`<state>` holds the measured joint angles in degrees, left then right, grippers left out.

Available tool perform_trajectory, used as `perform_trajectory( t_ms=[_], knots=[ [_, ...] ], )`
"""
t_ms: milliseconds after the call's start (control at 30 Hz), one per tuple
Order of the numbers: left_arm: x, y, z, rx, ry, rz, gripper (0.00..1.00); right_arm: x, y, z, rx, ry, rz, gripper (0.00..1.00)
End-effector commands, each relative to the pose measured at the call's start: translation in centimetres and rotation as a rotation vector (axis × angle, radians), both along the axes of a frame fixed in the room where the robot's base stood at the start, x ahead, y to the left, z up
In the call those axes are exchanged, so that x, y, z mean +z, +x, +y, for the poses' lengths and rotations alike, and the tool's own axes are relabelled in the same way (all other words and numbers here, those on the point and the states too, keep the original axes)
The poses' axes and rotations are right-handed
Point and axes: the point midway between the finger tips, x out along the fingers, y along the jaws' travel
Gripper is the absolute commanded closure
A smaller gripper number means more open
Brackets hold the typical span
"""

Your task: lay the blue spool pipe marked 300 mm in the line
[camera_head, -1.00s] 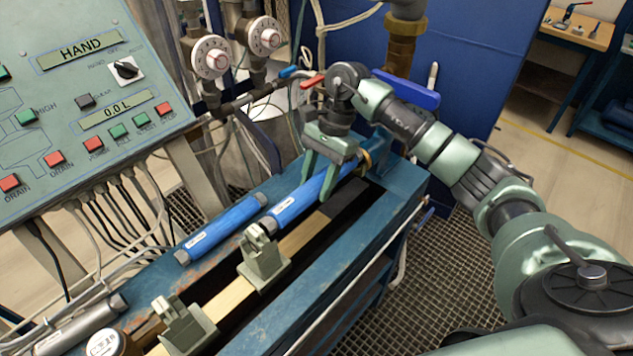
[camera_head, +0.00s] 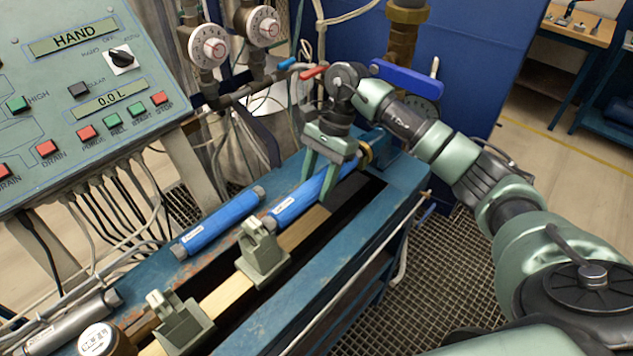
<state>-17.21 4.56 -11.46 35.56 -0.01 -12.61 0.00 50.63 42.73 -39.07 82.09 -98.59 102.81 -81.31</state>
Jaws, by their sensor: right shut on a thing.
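My right gripper (camera_head: 318,182) points down and is shut on a blue spool pipe (camera_head: 292,208) with a pale label too small to read. This pipe is over the far part of the bench trough, roughly level with its long axis. Its near end is by the far grey support (camera_head: 263,255); its far end is partly hidden behind the fingers, towards a brass ring (camera_head: 366,154). I cannot tell whether it touches either. A second blue pipe (camera_head: 220,222) lies on the bench's left ledge, its label also unreadable. My left gripper is not in view.
A nearer grey support (camera_head: 182,322) stands in the trough. A round meter (camera_head: 97,340) and a grey pipe (camera_head: 62,328) are at the lower left. The control panel (camera_head: 90,85) overhangs the left side. Valves, a red lever (camera_head: 313,72) and hoses stand behind the gripper.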

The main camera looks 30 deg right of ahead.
Motion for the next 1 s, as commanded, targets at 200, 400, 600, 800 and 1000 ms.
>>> perform_trajectory(
  t_ms=[200, 400, 600, 800, 1000],
  knots=[
    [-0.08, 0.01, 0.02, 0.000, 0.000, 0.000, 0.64, 0.09, 0.06, 0.03, 0.001, 0.002, -0.003, 1.00],
    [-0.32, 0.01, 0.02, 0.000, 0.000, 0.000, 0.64, -0.09, 0.06, 0.03, 0.001, 0.002, -0.003, 1.00],
    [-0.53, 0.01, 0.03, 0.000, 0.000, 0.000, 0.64, -0.26, 0.06, 0.03, -0.001, 0.002, -0.004, 1.00],
    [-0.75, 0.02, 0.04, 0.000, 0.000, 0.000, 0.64, -0.43, 0.06, 0.03, -0.001, 0.002, -0.004, 1.00],
    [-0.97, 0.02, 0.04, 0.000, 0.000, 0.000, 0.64, -0.61, 0.06, 0.03, 0.000, 0.002, -0.003, 1.00]
  ],
)
